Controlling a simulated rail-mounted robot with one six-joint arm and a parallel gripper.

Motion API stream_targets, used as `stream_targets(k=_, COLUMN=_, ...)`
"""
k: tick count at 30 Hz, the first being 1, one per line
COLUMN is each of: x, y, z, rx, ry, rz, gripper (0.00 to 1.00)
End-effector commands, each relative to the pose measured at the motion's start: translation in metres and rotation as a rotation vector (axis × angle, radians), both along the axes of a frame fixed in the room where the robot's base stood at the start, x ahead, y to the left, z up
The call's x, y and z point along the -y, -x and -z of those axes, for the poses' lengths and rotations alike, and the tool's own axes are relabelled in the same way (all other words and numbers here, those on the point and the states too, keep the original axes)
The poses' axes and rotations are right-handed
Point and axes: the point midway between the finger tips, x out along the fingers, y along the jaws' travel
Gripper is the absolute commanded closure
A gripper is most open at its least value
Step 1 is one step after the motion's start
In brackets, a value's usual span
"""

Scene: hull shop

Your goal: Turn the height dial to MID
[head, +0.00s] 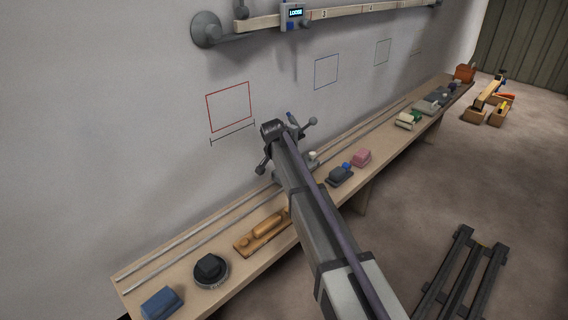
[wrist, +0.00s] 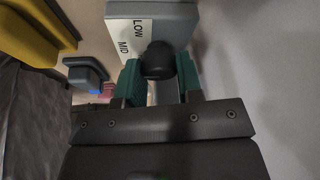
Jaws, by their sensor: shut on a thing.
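The height dial is a round black knob (wrist: 157,60) on a grey box (wrist: 180,14) in the wrist view. A white label (wrist: 130,38) on the box reads LOW and MID. My gripper (wrist: 159,80) has green-padded fingers on either side of the knob and is shut on it. I cannot see a pointer mark on the knob, so its setting is unclear. In the head view my arm reaches over the bench to near the wall, and it hides the dial and the fingertips.
A long wooden bench (head: 228,232) runs along the wall. On it are a round black disc (head: 210,270), a wooden plane-like tool (head: 264,232), a pink block (head: 361,158) and several others. A wall rail carries a box with a display reading LOOSE (head: 295,13). A dark rack (head: 462,270) stands on the floor.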

Motion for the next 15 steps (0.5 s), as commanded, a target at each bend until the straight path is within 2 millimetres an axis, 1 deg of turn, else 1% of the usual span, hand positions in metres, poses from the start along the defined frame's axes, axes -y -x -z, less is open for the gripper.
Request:
stream_targets(k=9, x=0.0003, y=0.0003, z=0.0000, rx=0.000, ry=0.000, rz=0.001, gripper=0.90)
stream_targets(k=10, x=0.0003, y=0.0003, z=0.0000, rx=0.000, ry=0.000, rz=0.001, gripper=0.66)
stream_targets(k=13, x=0.0002, y=0.0002, z=0.0001, rx=0.000, ry=0.001, rz=0.000, gripper=0.56)
stream_targets(k=15, x=0.0001, y=0.0002, z=0.0000, rx=0.000, ry=0.000, rz=0.000, gripper=0.56)
